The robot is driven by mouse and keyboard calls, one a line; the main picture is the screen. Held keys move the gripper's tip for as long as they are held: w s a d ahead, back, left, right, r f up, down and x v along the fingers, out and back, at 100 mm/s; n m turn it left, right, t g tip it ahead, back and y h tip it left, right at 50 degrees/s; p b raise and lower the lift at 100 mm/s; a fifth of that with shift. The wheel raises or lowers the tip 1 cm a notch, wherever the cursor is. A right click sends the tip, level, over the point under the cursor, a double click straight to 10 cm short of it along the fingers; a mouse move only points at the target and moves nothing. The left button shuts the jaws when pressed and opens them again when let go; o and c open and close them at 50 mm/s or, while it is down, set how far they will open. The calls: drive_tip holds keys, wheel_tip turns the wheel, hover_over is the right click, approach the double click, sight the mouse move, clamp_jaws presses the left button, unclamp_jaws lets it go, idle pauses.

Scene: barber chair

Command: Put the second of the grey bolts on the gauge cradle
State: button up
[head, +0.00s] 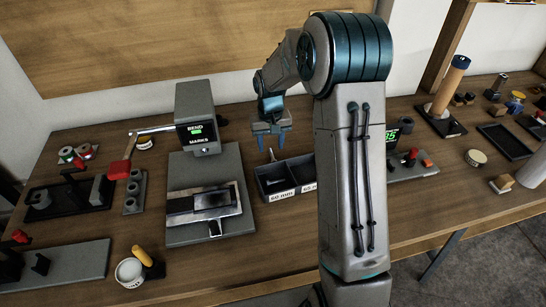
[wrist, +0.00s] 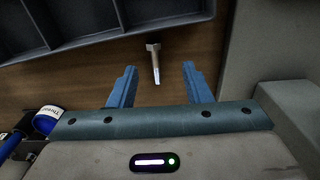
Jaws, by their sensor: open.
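One grey bolt (wrist: 154,58) shows in the wrist view on the wood bench, its head away from me and its shank pointing towards my gripper (wrist: 158,70). My gripper is open and empty; the shank's tip lies between the two blue fingertips, apart from both. In the head view the gripper (head: 271,143) points down, and the bolt (head: 272,155) shows just past its fingers, beside the dark tray. A unit with a green display (head: 392,136) stands partly behind my arm; I cannot tell whether the gauge cradle is there. I see no other grey bolt clearly.
The dark divided tray (head: 276,187) with size labels lies close to the bolt, partly behind my arm. The machine marked BEND MARKS (head: 196,112) stands left of my gripper. A red-handled lever (head: 119,169) and a holed grey block (head: 135,190) are further left.

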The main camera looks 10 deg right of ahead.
sight(274, 159)
drive_tip(key=f, duration=0.3)
drive_tip(key=s+f, duration=0.1)
drive_tip(key=shift+d+f+p, duration=0.15)
drive_tip(key=shift+d+p, duration=0.25)
drive_tip(key=shift+w+f, duration=0.1)
drive_tip(key=shift+f, duration=0.35)
clamp_jaws()
